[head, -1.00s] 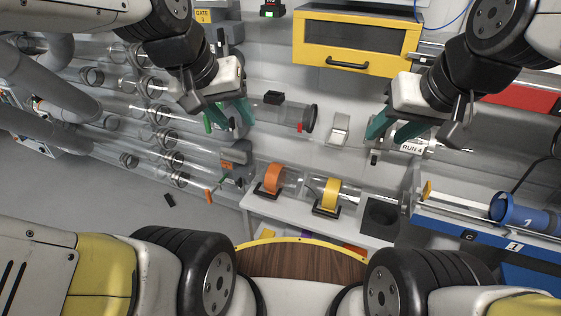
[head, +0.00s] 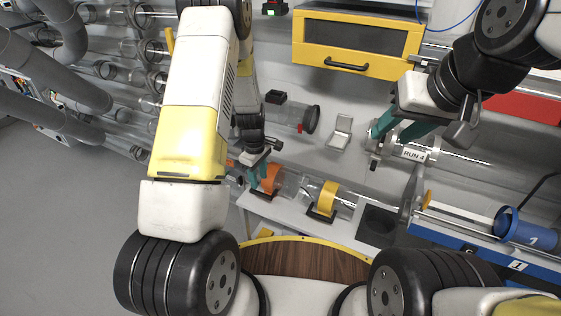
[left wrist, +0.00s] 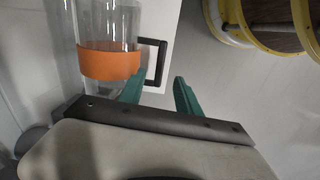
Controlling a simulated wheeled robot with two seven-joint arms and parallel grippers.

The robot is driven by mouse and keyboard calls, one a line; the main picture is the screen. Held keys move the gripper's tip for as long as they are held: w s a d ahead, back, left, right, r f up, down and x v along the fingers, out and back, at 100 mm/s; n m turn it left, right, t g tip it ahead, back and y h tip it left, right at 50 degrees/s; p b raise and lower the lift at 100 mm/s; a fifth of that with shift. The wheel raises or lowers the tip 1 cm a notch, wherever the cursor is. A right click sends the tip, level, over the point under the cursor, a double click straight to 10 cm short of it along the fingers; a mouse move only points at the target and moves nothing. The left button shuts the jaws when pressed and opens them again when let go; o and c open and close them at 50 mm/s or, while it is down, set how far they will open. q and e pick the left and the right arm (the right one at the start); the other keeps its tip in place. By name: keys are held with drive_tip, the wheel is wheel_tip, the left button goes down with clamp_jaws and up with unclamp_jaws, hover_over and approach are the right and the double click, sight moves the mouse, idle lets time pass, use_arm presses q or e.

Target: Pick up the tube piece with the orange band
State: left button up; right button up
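The clear tube piece with the orange band (head: 269,179) rests on a black stand on the white ledge, left of the yellow-banded tube piece (head: 328,196). In the left wrist view its orange band (left wrist: 108,62) is at the upper left. My left gripper (head: 259,180) is at the orange band in the head view. In the left wrist view its green fingers (left wrist: 160,90) are apart with nothing between them, and the tube lies to the left of both. I cannot tell whether the near finger touches it. My right gripper (head: 392,132) is open beside the RUN 4 label (head: 413,154).
A clear tube with a black end (head: 300,117) is above the ledge. The blue rail (head: 460,243) with a blue spool (head: 520,230) is at the right. A yellow cabinet (head: 355,62) is at the back. Several clear tubes run along the left wall.

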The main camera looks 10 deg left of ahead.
sight(262, 206)
use_arm(q)
drive_tip(key=shift+n, duration=0.4)
drive_tip(key=f, duration=1.2)
drive_tip(key=shift+w+d+f, duration=0.15)
drive_tip(key=shift+w+f, duration=0.05)
clamp_jaws()
idle(0.5)
